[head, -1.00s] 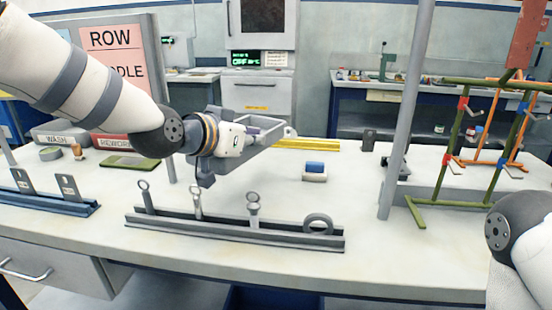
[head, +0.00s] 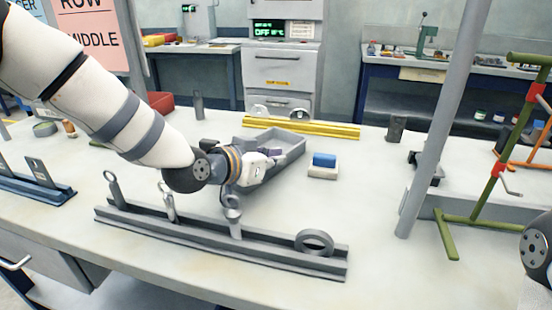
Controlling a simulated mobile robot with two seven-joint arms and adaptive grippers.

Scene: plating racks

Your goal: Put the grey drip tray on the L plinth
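The grey drip tray (head: 291,143) is a shallow, open tray over the middle of the bench, behind the front rail. My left gripper (head: 272,160) is at the tray's near left end and appears shut on its wall; the fingertips are partly hidden. Whether the tray touches the bench is hard to tell. I cannot make out a plinth marked L in this view. My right gripper is out of view; only part of my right arm shows at the right edge.
A dark rail (head: 290,262) with upright ring posts and a loose ring lies along the front. A yellow bar (head: 300,127) lies behind the tray. A blue-and-white block (head: 323,166) sits right of it. A grey post (head: 440,130) and green frame (head: 452,220) stand at right.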

